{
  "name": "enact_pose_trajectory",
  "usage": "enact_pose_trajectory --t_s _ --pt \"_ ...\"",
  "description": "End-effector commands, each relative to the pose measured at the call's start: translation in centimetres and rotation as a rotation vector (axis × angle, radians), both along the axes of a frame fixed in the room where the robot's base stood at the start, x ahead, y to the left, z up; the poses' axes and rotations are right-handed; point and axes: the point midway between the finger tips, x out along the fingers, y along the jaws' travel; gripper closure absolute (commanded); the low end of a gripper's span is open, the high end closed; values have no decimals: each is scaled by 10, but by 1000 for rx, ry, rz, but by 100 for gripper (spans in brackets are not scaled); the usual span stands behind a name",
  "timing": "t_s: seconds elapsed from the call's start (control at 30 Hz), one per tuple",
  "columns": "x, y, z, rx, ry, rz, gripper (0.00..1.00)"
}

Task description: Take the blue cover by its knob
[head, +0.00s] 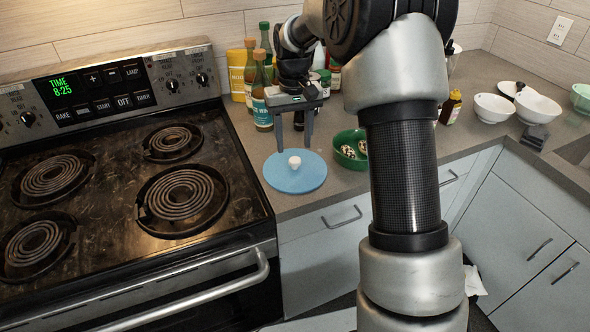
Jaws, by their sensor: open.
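The blue cover (290,180) is a flat round disc lying on the counter, just right of the stove. Its white knob (294,162) stands up at its middle. My gripper (308,143) is open and empty, pointing down. In the head view its fingers show just above and behind the knob, apart from it as far as I can tell. The exact height of the fingertips over the cover is hard to judge.
A green bowl (347,158) holding patterned items sits right of the cover, partly behind my arm. Bottles (261,100) stand behind my gripper. The coil stove (120,170) is on the left. White bowls (494,108) and a sauce bottle (451,107) are at the right.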

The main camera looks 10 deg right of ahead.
Motion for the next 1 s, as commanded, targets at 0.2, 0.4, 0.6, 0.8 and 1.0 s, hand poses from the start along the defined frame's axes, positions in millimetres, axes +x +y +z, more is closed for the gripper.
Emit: enact_pose_trajectory --t_s 0.2,0.4,0.6,0.8,1.0 --pt "-6 -4 -33 0 5 -1 52" --pt "-5 -3 -50 0 1 -1 52" --pt "-5 -3 -50 0 1 -1 52" --pt "-5 -3 -50 0 1 0 83" --pt "-5 -3 -49 0 0 0 100"
